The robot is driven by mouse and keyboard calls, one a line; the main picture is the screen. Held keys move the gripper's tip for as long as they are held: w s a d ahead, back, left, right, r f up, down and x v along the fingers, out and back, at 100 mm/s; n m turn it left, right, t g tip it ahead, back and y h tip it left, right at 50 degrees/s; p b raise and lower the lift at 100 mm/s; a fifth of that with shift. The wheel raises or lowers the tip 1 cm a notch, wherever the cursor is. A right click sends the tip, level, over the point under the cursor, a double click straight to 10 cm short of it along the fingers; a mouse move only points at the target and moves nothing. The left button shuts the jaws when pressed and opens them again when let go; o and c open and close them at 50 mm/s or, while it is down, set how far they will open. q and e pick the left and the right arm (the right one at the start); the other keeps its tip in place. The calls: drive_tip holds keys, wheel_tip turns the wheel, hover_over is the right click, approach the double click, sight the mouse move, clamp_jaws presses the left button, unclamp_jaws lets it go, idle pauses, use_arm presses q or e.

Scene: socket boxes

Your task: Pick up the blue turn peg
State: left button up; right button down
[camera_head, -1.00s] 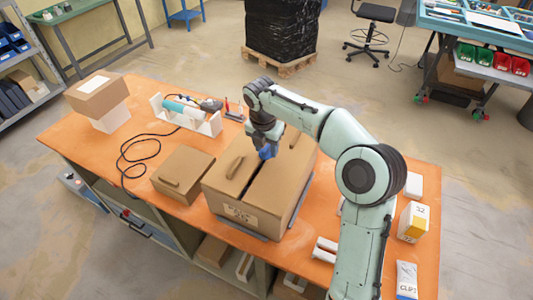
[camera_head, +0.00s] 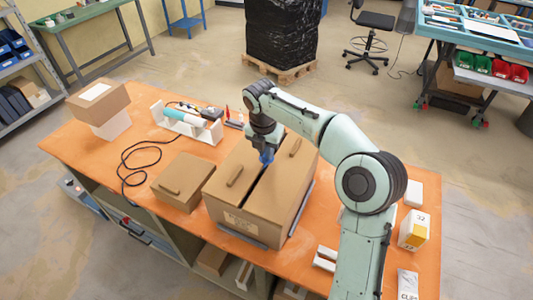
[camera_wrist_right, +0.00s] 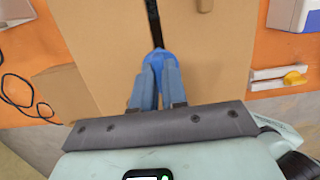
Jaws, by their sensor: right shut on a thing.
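The blue turn peg (camera_head: 267,156) stands at the slot between the two lid halves of the large brown box (camera_head: 240,202). My right gripper (camera_head: 266,148) is over the box top, shut on the peg. In the right wrist view the blue peg (camera_wrist_right: 156,55) shows between the fingertips of my right gripper (camera_wrist_right: 156,72), right at the dark slot. The fingers hide much of the peg, and I cannot tell whether its lower end is in the slot. My left gripper is not in view.
A smaller brown box (camera_head: 183,182) stands left of the large one on the orange table (camera_head: 90,143). A white rack (camera_head: 188,124) with tools is behind. A black cable (camera_head: 130,160) lies to the left. White and yellow boxes (camera_head: 413,229) stand at the right.

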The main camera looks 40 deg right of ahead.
wheel_tip(320, 180, up, 8)
drive_tip(key=shift+w+p, duration=0.15)
drive_tip(key=shift+p, duration=0.7)
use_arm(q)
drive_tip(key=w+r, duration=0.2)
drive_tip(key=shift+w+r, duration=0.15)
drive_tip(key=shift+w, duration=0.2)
use_arm(e)
wheel_tip(320, 180, up, 10)
